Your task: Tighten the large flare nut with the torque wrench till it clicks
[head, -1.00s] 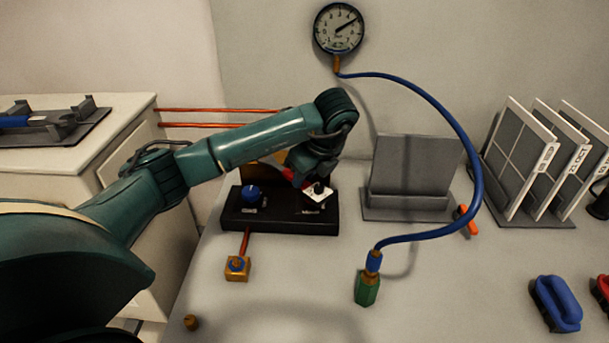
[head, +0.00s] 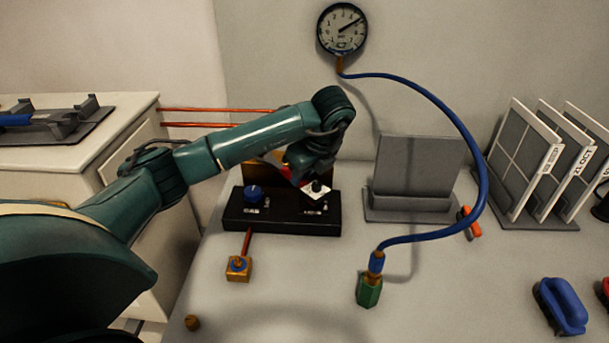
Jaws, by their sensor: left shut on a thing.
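A blue-handled tool (head: 16,120), perhaps the torque wrench, lies in a grey holder on the left cabinet. I cannot tell for sure which fitting is the large flare nut. A brass block with a blue top (head: 238,267) sits at the end of a short copper pipe. My right gripper is not in view.
A blue hose (head: 479,170) runs from the wall gauge (head: 342,28) to a green hex fitting (head: 369,290). A grey stand (head: 415,180), a rack of panels (head: 530,170) and a blue-handled item (head: 560,305) stand to the right. A small brass piece (head: 192,323) lies front left.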

